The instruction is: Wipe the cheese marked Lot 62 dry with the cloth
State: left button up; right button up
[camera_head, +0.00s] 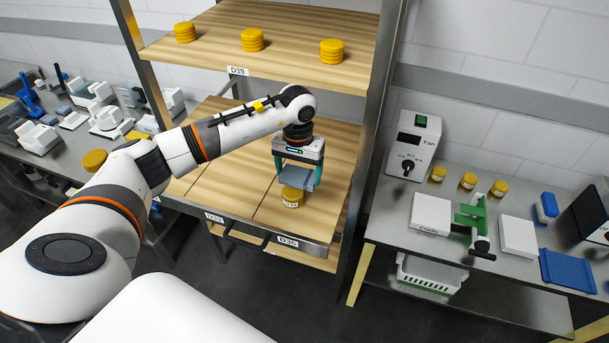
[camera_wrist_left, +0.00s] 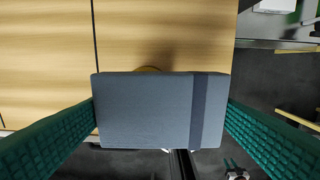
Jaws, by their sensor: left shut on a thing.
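My left gripper (camera_head: 298,176) is shut on the folded blue-grey cloth (camera_head: 302,181). In the left wrist view the cloth (camera_wrist_left: 150,110) spans between the two green fingers. A yellow cheese (camera_head: 291,198) with a pale label sits on the lower wooden shelf (camera_head: 225,180), near its front edge, directly below the cloth. Its label is too small to read. Whether cloth and cheese touch, I cannot tell. My right gripper is out of view.
Several yellow cheeses stand on the upper shelf (camera_head: 290,70) marked D39. A rack post (camera_head: 372,140) stands right of my gripper. The left bench is cluttered.

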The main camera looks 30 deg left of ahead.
aim_at(298, 192)
pick_arm(q)
jog(key=shift+f+b, duration=0.45)
jog(key=shift+f, duration=1.15)
jog(key=shift+f+b, duration=0.25)
jog(key=shift+b, duration=0.35)
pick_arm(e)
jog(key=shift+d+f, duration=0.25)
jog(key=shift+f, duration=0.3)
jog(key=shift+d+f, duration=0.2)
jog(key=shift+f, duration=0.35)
pick_arm(q)
jog(key=shift+f+b, duration=0.55)
jog(key=shift+b, duration=0.15)
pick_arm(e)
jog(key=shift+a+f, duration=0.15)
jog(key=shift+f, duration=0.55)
pick_arm(q)
jog(key=shift+a, duration=0.1)
